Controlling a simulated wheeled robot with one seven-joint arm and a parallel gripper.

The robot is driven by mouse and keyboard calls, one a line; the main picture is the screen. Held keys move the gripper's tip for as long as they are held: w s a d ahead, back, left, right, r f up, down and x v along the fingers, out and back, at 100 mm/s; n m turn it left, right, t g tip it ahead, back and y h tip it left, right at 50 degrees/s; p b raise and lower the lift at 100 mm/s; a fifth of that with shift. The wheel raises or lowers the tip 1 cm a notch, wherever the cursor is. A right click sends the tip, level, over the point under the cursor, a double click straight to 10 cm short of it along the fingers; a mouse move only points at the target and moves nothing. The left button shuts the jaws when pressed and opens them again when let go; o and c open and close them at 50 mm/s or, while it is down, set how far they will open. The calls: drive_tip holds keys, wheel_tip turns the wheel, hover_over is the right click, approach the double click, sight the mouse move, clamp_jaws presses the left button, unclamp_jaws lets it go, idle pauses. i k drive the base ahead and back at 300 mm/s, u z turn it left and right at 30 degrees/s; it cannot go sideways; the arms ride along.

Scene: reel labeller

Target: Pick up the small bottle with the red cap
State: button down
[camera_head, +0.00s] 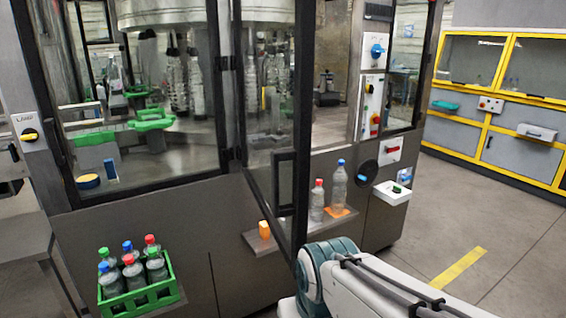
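A small clear bottle with a red cap (317,203) stands upright on a small ledge on the front of the machine, right of the dark door frame. Two more red-capped bottles (151,247) (129,262) stand in a green crate (141,300) at the lower left, among blue- and green-capped ones. My white and teal arm comes in from the lower right, below the ledge. My gripper is not in view.
The open glass door (271,140) with its dark handle stands just left of the red-capped bottle. An orange block (264,230) sits on a ledge left of the door edge. A white box (393,193) juts out at the right. Open floor (480,220) lies to the right.

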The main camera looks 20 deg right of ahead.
sight(317, 202)
drive_tip(key=z, duration=1.45)
drive_tip(key=i, duration=1.7)
drive_tip(key=u, duration=1.9)
drive_tip(key=i, duration=0.5)
